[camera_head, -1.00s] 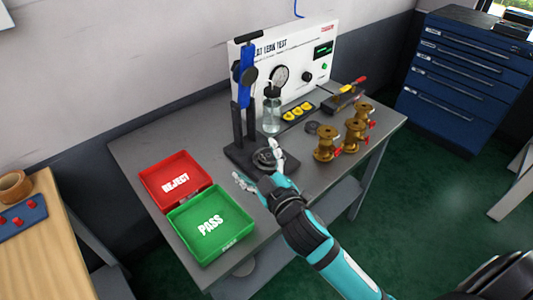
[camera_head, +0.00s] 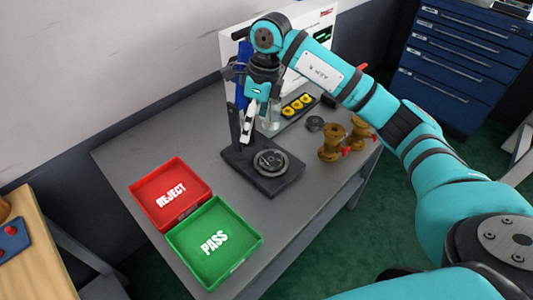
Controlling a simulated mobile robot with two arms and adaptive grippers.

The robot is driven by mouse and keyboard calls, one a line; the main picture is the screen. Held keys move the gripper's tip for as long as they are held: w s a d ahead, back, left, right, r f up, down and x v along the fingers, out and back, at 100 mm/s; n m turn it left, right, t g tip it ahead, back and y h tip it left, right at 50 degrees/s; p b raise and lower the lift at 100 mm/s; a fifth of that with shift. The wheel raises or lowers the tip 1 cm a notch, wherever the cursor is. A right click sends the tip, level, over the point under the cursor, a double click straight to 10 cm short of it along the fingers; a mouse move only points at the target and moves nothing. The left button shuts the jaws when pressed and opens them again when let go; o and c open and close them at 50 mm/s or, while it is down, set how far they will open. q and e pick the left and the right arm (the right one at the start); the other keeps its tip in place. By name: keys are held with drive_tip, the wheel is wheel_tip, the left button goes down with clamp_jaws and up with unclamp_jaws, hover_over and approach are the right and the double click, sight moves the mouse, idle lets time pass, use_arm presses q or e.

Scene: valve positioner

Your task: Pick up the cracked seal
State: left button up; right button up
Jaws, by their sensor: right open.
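My right gripper (camera_head: 247,128) points down beside the upright of the black test stand (camera_head: 232,155). Its pale fingers are open, with nothing seen between them. They are above and behind the round fixture (camera_head: 270,162) on the stand's base. I cannot make out a crack on any seal. Several yellow rings (camera_head: 298,106) sit in a black holder at the back of the bench. My right arm hides much of the test panel and the bench's back right. My left gripper is not in view.
A red REJECT tray (camera_head: 150,193) and a green PASS tray (camera_head: 213,277) stand at the front left of the grey bench (camera_head: 125,150). Brass valve bodies (camera_head: 331,143) stand at the right. A blue drawer cabinet (camera_head: 465,65) stands behind. The bench between trays and stand is clear.

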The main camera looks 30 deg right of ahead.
drive_tip(key=r+h, duration=0.2)
hover_over(270, 158)
drive_tip(key=shift+m, duration=0.4)
drive_tip(key=f+p, duration=0.1)
drive_tip(key=f, duration=0.7)
drive_tip(key=f+p, duration=0.1)
drive_tip(key=f, duration=0.3)
drive_tip(key=shift+d+p, duration=0.3)
drive_tip(key=shift+p, duration=0.05)
drive_tip(key=f, duration=0.1)
drive_tip(key=f+p, duration=0.1)
drive_tip(key=f, duration=0.2)
drive_tip(key=shift+s+a+p, duration=0.2)
drive_tip(key=shift+a+p, duration=0.05)
drive_tip(key=shift+p, duration=0.15)
drive_tip(key=shift+f, duration=0.65)
drive_tip(key=shift+w+r, duration=0.1)
drive_tip(key=c, duration=1.7)
